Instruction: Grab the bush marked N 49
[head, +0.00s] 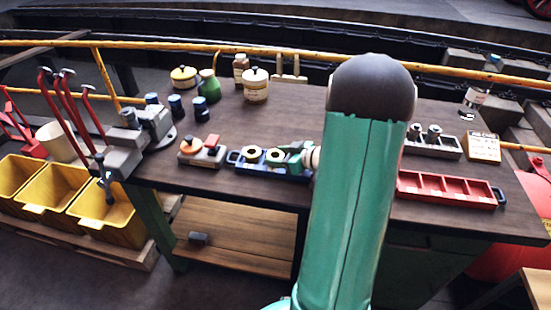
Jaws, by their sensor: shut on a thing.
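A blue tray (238,164) stands near the front edge of the workbench, left of my arm. Two dark blue bushes with pale ring-shaped tops stand in it, a left bush (252,154) and a right bush (275,157). Their markings are too small to read, so I cannot tell which is N 49. My gripper (287,160) is low at the tray's right end, close beside the right bush and partly hidden behind my arm. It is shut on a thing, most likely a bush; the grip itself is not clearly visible.
A red compartment tray (447,189) and a grey tray (432,146) lie right of my arm. Left are a red-topped block (202,151), a vice (140,135) and several dark blue cylinders (176,106). Tins (256,86) stand behind. The bench's middle is clear.

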